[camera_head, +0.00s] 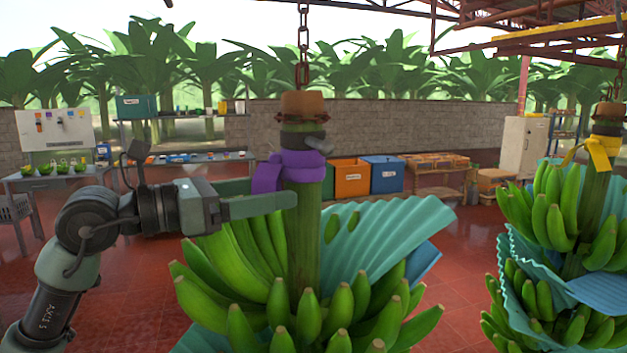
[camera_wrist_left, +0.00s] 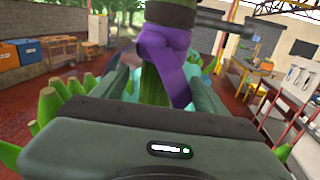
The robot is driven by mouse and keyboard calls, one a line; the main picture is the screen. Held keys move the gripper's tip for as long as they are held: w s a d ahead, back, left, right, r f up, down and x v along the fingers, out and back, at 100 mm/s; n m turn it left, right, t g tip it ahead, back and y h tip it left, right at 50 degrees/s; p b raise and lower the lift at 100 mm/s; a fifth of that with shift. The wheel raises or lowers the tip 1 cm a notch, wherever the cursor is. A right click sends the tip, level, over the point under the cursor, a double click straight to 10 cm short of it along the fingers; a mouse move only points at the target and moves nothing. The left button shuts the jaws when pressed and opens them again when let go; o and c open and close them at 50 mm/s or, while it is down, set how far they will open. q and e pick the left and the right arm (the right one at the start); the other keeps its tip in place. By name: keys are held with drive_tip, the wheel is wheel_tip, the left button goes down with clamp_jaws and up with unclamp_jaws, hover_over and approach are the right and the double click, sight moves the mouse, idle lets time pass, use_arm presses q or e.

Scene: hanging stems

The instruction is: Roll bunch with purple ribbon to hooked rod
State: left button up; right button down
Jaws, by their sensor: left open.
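The bunch with the purple ribbon (camera_head: 300,168) hangs upright from a chain, with green bananas (camera_head: 310,315) low on its thick stem (camera_head: 304,235). The ribbon is wrapped near the stem's top, one tail hanging left; it also shows in the left wrist view (camera_wrist_left: 168,55). My left gripper (camera_head: 275,198) is open at the stem just below the ribbon wrap. In the left wrist view its fingers stand on either side of the stem; contact cannot be told. A dark bar (camera_wrist_left: 225,22) juts out by the stem top; I cannot tell whether it is a hooked rod. My right gripper is not in view.
A second bunch with a yellow ribbon (camera_head: 592,155) hangs at the right. A wavy teal sheet (camera_head: 385,235) sticks out among the purple-ribbon bunch's bananas. Orange (camera_head: 352,180) and blue (camera_head: 385,176) bins stand behind. Red floor is open between the bunches.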

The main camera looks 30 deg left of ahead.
sight(286, 186)
use_arm(q)
drive_tip(key=p+x, duration=0.1)
drive_tip(key=x, duration=0.1)
drive_tip(key=p+x, duration=0.1)
drive_tip(key=x, duration=0.1)
drive_tip(key=shift+r, duration=0.25)
drive_tip(key=shift+f+p+x, duration=0.2)
drive_tip(key=shift+p+x, duration=0.6)
drive_tip(key=shift+x, duration=0.4)
drive_tip(key=shift+f, duration=0.1)
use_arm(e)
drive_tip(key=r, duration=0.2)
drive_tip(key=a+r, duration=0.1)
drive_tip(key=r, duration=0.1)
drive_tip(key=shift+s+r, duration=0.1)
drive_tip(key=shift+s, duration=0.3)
use_arm(q)
drive_tip(key=shift+c, duration=0.2)
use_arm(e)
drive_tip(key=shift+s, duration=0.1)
use_arm(q)
clamp_jaws()
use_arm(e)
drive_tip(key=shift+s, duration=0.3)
